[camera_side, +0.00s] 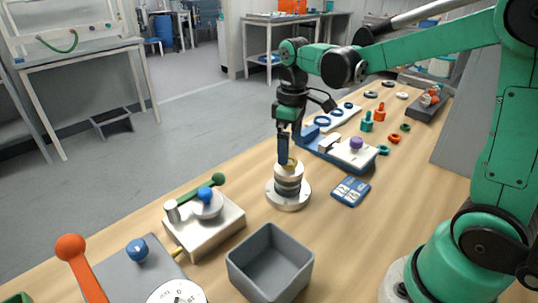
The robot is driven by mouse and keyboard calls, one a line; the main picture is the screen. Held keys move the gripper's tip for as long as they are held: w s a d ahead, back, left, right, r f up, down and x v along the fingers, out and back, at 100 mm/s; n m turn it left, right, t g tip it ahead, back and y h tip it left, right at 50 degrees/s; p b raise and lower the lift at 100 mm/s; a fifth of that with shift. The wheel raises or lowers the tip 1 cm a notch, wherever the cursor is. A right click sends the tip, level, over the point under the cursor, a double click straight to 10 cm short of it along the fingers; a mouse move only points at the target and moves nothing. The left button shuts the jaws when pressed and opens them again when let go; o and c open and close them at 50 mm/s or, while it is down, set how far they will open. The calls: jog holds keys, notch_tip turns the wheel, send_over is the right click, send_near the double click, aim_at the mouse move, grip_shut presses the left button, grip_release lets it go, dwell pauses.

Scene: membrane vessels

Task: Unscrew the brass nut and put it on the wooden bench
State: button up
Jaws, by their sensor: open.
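The brass nut (291,162) shows as a small golden patch on top of the round metal vessel (288,194), which stands upright on the wooden bench (345,232). My gripper (288,158) points straight down over the vessel, with its dark fingertips at the height of the nut. It is open. One finger hides part of the nut, and I cannot tell whether the fingers touch it.
A grey open box (270,262) stands in front of the vessel. A fixture with a blue knob (205,195) is at left, and a blue card (351,191) lies at right. Behind are a blue-based vise (340,150) and several small fittings. Bare bench lies right of the box.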

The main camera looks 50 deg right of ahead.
jog(key=m, duration=0.3)
jog(key=shift+m, duration=0.3)
jog(key=m, duration=0.5)
jog(key=shift+f, duration=1.7)
grip_shut()
jog(key=n, duration=0.5)
jog(key=shift+r+n, duration=0.1)
jog(key=shift+n, duration=0.3)
jog(key=n, duration=0.3)
jog(key=shift+n, duration=0.3)
jog(key=n, duration=0.3)
jog(key=shift+n, duration=0.4)
jog(key=shift+r, duration=0.1)
